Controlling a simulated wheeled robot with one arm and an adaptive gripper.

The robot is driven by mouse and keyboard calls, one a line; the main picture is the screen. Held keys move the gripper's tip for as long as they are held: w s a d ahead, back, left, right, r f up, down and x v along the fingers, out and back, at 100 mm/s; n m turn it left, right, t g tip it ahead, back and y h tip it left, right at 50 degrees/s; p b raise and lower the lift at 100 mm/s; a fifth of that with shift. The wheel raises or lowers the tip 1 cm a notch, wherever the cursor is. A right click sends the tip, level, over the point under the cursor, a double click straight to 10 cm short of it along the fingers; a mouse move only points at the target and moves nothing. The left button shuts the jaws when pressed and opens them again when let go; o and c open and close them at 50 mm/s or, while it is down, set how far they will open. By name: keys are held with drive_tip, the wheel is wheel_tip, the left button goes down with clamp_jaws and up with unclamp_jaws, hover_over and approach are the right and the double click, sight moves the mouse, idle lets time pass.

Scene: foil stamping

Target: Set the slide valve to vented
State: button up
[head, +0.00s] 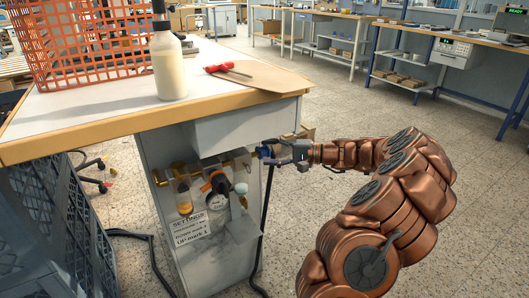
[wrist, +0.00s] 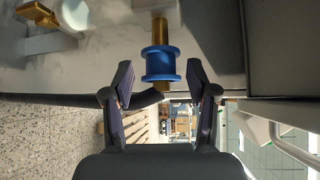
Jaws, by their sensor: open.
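The slide valve is a blue spool-shaped sleeve (wrist: 159,66) on a brass pipe (wrist: 159,25). In the head view the blue sleeve (head: 264,151) is at the right end of the brass line on the bench's side panel, partly hidden by my gripper. My gripper (wrist: 159,84) is open, with one finger on each side of the blue sleeve in the wrist view. Gaps show between both fingers and the sleeve. In the head view my gripper (head: 283,152) reaches in from the right. I cannot read any position mark on the valve.
A gauge (head: 217,200), an amber-filled bowl (head: 184,208) and a settings label (head: 190,228) are left of the valve. A black hose (head: 267,220) hangs below it. The bench top (head: 215,105) overhangs, holding a bottle (head: 168,67) and red-handled tool (head: 220,68).

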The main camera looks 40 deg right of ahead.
drive_tip(key=v, duration=1)
idle(0.3)
